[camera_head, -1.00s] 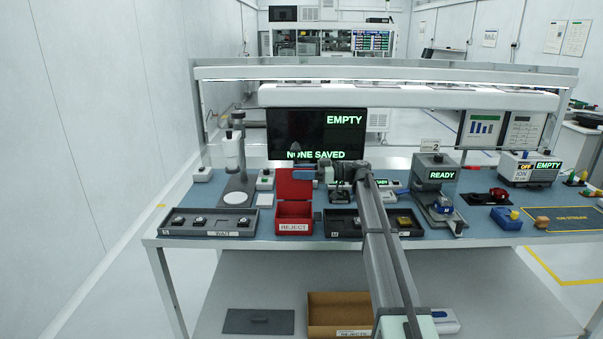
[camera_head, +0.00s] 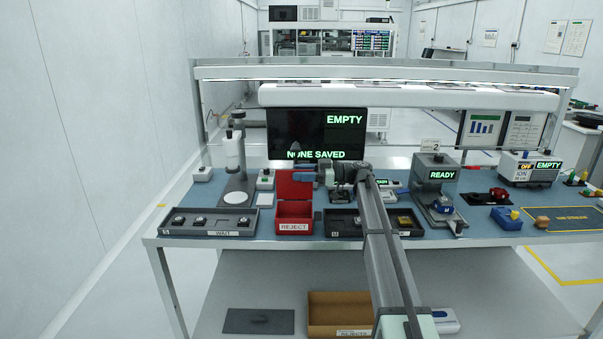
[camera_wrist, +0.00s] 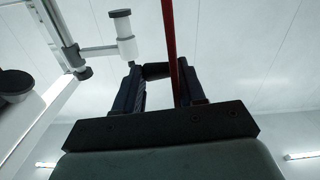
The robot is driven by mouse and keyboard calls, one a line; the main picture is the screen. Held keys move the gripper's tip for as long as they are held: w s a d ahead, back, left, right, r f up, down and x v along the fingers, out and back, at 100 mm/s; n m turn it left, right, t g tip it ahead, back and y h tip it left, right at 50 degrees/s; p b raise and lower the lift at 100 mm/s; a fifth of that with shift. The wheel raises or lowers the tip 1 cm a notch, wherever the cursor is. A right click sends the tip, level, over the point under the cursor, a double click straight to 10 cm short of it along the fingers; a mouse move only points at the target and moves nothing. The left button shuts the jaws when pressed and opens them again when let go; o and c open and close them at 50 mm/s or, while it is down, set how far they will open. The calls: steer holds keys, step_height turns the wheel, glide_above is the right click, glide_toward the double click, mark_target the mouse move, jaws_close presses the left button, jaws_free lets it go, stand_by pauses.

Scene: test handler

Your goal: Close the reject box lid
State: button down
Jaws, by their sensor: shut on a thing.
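The red reject box (camera_head: 294,227) stands on the bench with a white REJECT label on its front. Its red lid (camera_head: 287,188) is open and stands up at the back of the box. My gripper (camera_head: 303,177) is at the lid's upper right part, with the arm reaching in from the right. In the wrist view, my gripper (camera_wrist: 158,78) has the lid (camera_wrist: 170,40), seen edge-on as a thin red strip, between its two dark fingers. A short black piece (camera_wrist: 155,70) also shows between them. The fingers hide part of the lid.
A dark WAIT tray (camera_head: 207,232) is left of the box, and another dark tray (camera_head: 345,233) is close on its right. A grey stand (camera_head: 236,185) rises behind left. The monitor (camera_head: 290,130) stands behind the box. A brown bin (camera_head: 325,318) sits on the lower shelf.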

mark_target(302, 187)
steer(key=s+n, duration=0.2)
steer(key=s+f+n, duration=0.1)
steer(key=s+n, duration=0.1)
steer(key=n, duration=0.1)
steer(key=s+f+n, duration=0.1)
steer(key=s+n, duration=0.1)
steer(key=shift+s+n, duration=0.25)
steer(key=shift+n, duration=0.15)
steer(key=shift+s+f, duration=0.85)
steer(key=shift+s, duration=0.05)
steer(key=c, duration=0.8)
jaws_free()
steer(key=d, duration=1.4)
